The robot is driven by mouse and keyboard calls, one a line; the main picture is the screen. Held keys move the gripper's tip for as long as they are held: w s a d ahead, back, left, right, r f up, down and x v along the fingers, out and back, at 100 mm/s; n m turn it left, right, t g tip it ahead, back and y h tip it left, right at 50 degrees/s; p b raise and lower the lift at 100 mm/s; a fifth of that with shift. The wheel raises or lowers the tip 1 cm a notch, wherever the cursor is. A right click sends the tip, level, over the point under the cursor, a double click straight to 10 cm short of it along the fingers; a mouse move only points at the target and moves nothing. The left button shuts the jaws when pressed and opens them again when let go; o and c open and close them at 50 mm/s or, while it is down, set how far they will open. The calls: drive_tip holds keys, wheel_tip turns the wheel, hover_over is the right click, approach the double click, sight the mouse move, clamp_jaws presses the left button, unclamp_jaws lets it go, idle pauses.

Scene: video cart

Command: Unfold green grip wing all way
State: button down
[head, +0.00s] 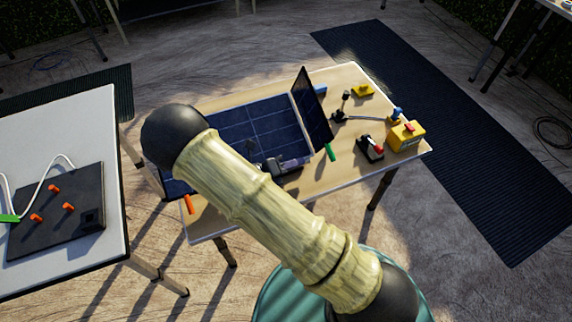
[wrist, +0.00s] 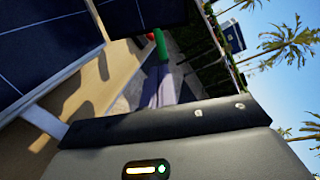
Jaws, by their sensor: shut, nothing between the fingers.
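The wing with the green grip is a dark panel (head: 312,108) standing steeply raised at the right side of the blue solar panel (head: 240,122). Its green grip (head: 330,152) sticks out at the wing's near lower corner. In the wrist view the wing (wrist: 150,12) is at the top, with the green grip (wrist: 160,45) below it. My gripper (head: 290,164) is just left of the grip in the head view. In the wrist view its shut, empty fingers (wrist: 160,80) point toward the grip; whether they touch it I cannot tell. My arm hides part of the solar panel.
On the table right of the wing are a yellow box (head: 405,137), a black device with a red knob (head: 371,148), a small stand (head: 340,117) and a yellow piece (head: 363,91). An orange grip (head: 188,204) shows at the front left. A white table (head: 60,115) stands left.

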drive_tip(key=x, duration=0.9)
drive_tip(key=shift+w+a, duration=0.1)
